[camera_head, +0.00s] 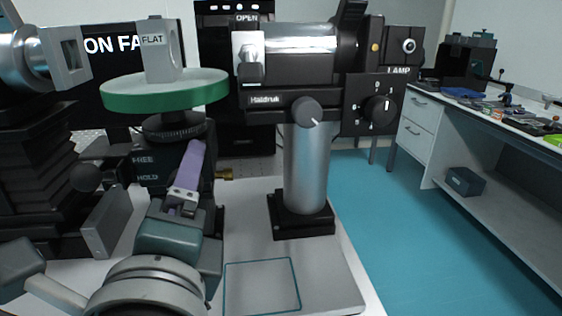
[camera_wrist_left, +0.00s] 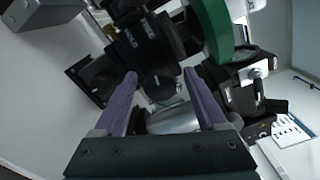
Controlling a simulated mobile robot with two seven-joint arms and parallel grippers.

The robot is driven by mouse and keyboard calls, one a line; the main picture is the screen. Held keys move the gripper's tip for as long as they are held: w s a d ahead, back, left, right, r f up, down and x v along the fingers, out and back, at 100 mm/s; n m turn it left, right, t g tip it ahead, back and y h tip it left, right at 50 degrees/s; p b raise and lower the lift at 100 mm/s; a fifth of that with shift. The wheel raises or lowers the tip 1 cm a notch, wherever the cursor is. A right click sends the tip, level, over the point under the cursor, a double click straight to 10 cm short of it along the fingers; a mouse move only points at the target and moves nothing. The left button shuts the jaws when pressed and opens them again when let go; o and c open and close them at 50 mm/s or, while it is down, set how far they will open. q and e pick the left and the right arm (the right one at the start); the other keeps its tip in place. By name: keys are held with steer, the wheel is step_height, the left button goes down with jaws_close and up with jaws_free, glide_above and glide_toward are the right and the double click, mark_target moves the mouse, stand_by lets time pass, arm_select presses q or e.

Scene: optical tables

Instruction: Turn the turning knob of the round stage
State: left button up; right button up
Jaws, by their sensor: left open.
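The round stage (camera_head: 120,97) has a white top and green rim, and stands left of centre in the head view. Its green rim also shows in the wrist view (camera_wrist_left: 215,30). Below it is a black body marked FREE and HOLD (camera_head: 146,168). A dark round knob (camera_wrist_left: 160,84) faces me on this body in the wrist view; I take it for the turning knob. In the head view my gripper and arm hide it. My left gripper (camera_wrist_left: 163,88) is open, its purple fingers pointing toward the body with the knob between them in the picture. Contact cannot be told. My right gripper is not in view.
A block marked FLAT (camera_head: 155,52) stands on the stage. A lamp unit (camera_head: 305,75) on a thick metal post (camera_head: 306,165) stands to the right. A black bellows-like stack (camera_head: 35,160) is at left. An outlined rectangle (camera_head: 262,287) on the table is bare.

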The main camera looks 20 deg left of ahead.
arm_select(q)
steer(key=b+v, duration=0.2)
steer(key=v, duration=0.8)
